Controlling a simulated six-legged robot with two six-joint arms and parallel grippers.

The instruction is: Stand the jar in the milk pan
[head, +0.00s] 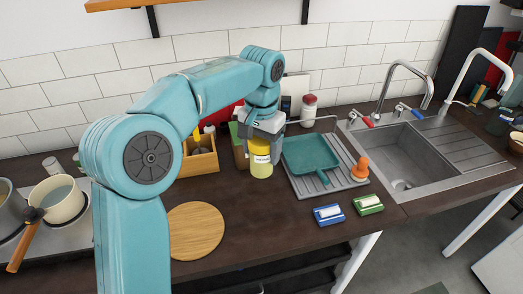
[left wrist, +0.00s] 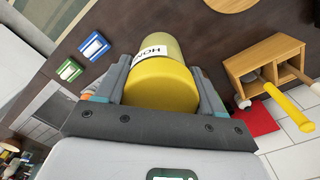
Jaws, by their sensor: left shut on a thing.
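The jar (head: 261,164) is yellow with a yellow lid and a white label, and it is upright. My left gripper (head: 263,137) is shut on it from above, around its upper part. In the left wrist view the jar (left wrist: 163,82) sits between both fingers, lid toward the camera; part of the label reads "HON". I cannot tell whether its base touches the counter. The milk pan (head: 66,212) is cream with a brown handle pointing to the front left, and stands on the hob at the far left. My right gripper is not in view.
A dark pot (head: 10,215) stands beside the milk pan. A round wooden board (head: 196,232) lies between hob and jar. A wooden caddy (head: 200,161) is behind. Right of the jar, a grey mat (head: 338,187) bears a teal pan (head: 308,153); two sponge packs (head: 328,214) lie in front.

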